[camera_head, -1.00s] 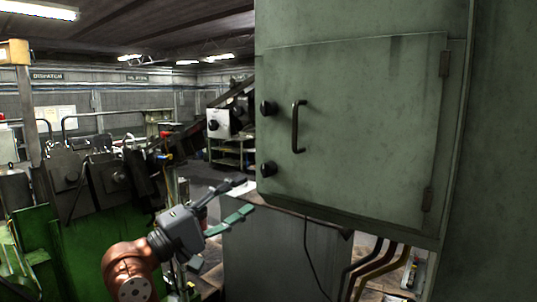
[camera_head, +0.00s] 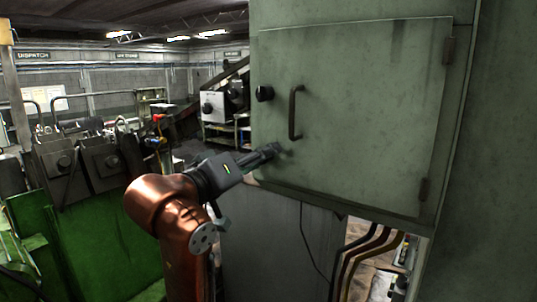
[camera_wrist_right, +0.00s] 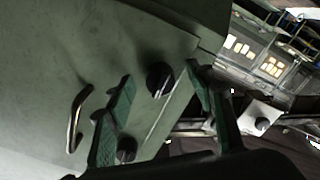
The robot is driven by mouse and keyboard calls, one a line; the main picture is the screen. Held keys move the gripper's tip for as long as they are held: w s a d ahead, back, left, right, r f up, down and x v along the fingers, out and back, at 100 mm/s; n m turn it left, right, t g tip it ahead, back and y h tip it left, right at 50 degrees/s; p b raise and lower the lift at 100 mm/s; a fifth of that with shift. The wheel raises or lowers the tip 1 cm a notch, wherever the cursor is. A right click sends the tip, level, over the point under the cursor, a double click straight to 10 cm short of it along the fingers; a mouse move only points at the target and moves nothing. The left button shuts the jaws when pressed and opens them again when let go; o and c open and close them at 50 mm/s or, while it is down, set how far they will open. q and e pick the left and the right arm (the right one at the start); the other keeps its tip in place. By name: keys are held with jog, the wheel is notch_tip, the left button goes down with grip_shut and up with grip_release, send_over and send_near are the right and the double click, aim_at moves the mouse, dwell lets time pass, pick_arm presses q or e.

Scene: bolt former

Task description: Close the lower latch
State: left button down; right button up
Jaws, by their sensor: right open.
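The green cabinet door (camera_head: 365,125) carries a bar handle (camera_head: 296,113) and two black latch knobs on its left side. The upper latch (camera_head: 264,93) is clear in the head view, and the lower latch is mostly hidden there behind my right gripper (camera_head: 272,152), at the door's lower left corner. In the right wrist view, turned roughly upside down, the lower latch (camera_wrist_right: 159,79) shows between my open green fingers, apparently without contact. The upper latch (camera_wrist_right: 126,150) and handle (camera_wrist_right: 77,118) also show there. My left gripper is not in view.
A grey lower panel (camera_head: 270,235) stands under the door, with hanging cables (camera_head: 360,262) at its right. Green machinery (camera_head: 85,245) fills the left. A white control box (camera_head: 213,105) stands behind. Open space lies left of the cabinet edge.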

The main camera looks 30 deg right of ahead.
jog(key=shift+a+m+b, duration=0.2)
jog(key=shift+m+b, duration=0.65)
jog(key=shift+m, duration=3.05)
grip_shut()
